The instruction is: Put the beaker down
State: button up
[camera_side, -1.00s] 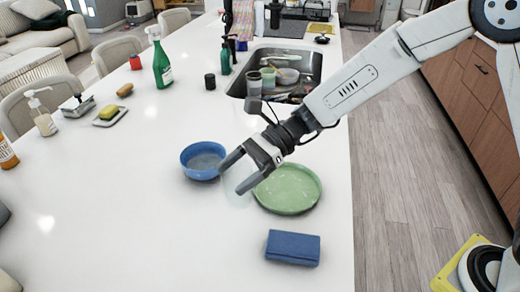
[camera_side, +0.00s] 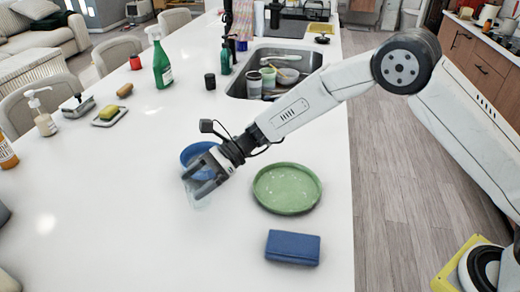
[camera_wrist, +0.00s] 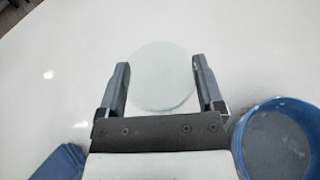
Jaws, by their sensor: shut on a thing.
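A clear, see-through beaker (camera_wrist: 162,80) sits between the two fingers of my gripper (camera_wrist: 160,85) in the wrist view, seen as a pale round shape. In the side view my gripper (camera_side: 197,182) is shut on the beaker (camera_side: 198,201), whose faint glassy edge shows below the fingers. They are just in front of the blue bowl (camera_side: 190,153) and left of the green plate (camera_side: 287,188). I cannot tell whether the beaker's base touches the white counter (camera_side: 120,220).
A folded blue cloth (camera_side: 293,247) lies at the front right. The blue bowl (camera_wrist: 275,145) is close to my gripper on its right in the wrist view. A sink (camera_side: 275,72) with dishes is at the back. The counter's left middle is clear.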

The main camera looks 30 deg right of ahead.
jog(key=shift+w+a+f, duration=0.25)
jog(key=shift+w+f, duration=0.2)
jog(key=shift+f, duration=0.05)
jog(key=shift+w+a+f, duration=0.1)
jog(key=shift+w+f, duration=0.1)
jog(key=shift+f, duration=1.65)
jog(key=shift+f, duration=0.15)
jog(key=o, duration=1)
